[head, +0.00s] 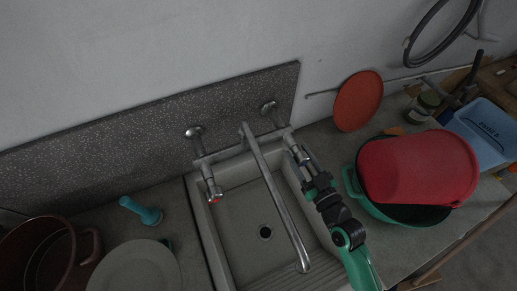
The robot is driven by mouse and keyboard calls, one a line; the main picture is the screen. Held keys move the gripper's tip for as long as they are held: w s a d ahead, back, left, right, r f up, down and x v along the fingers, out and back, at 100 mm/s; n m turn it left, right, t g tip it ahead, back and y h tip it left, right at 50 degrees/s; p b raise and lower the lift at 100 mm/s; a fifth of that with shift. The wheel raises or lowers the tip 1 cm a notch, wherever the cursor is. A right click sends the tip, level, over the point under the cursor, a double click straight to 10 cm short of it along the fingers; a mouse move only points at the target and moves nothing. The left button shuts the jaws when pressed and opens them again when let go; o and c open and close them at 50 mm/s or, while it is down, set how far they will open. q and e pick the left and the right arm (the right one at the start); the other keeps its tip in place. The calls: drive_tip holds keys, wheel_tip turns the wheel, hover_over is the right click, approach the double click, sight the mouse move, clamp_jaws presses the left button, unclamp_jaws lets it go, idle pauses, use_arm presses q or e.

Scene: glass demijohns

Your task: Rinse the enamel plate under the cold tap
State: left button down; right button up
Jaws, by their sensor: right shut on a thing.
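A pale round plate (136,270) lies on the worktop left of the sink, cut off by the bottom edge. The wall tap's long spout (276,200) reaches out over the sink basin (241,226); no water shows from it. The left tap handle (213,193) has a red mark. The right tap handle (290,142) is at my right gripper (303,158), which is shut on it; the jaws partly hide the handle. My right arm comes in from the bottom right, over the sink's right rim. My left gripper is out of view.
A teal tool (142,211) and a dark red pot (40,257) stand left of the sink. A red disc (358,101) leans at the wall. A blue tub (485,135) is far right.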

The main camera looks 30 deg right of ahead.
clamp_jaws()
drive_tip(key=shift+r+m+p, duration=0.1)
drive_tip(key=shift+m+p, duration=0.2)
drive_tip(key=shift+m, duration=0.4)
drive_tip(key=shift+d+m, duration=0.1)
drive_tip(key=shift+m, duration=0.9)
drive_tip(key=o, duration=1)
unclamp_jaws()
drive_tip(key=shift+s, duration=0.1)
drive_tip(key=s+b, duration=0.1)
drive_tip(key=s, duration=0.3)
drive_tip(key=s+a+b, duration=0.1)
drive_tip(key=s, duration=0.3)
drive_tip(key=s+b, duration=0.1)
drive_tip(key=s, duration=0.2)
drive_tip(key=shift+s+a+b, duration=0.25)
drive_tip(key=shift+s+b, duration=0.15)
